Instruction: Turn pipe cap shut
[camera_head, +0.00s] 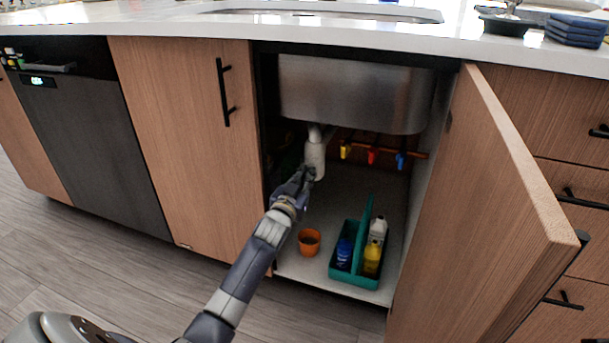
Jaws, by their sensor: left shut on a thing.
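A white drain pipe (315,150) hangs below the steel sink basin in the open cabinet. My left gripper (306,174) is at the lower end of this pipe. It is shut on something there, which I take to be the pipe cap. The fingers and the small size hide the cap itself, so I cannot tell how far it is turned. My right gripper is not in view.
The cabinet door (500,190) stands open at the right. An orange cup (309,242) and a teal caddy (343,275) with several bottles stand on the cabinet floor. Coloured valves (371,156) sit on a pipe at the back. The steel basin (355,95) is overhead.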

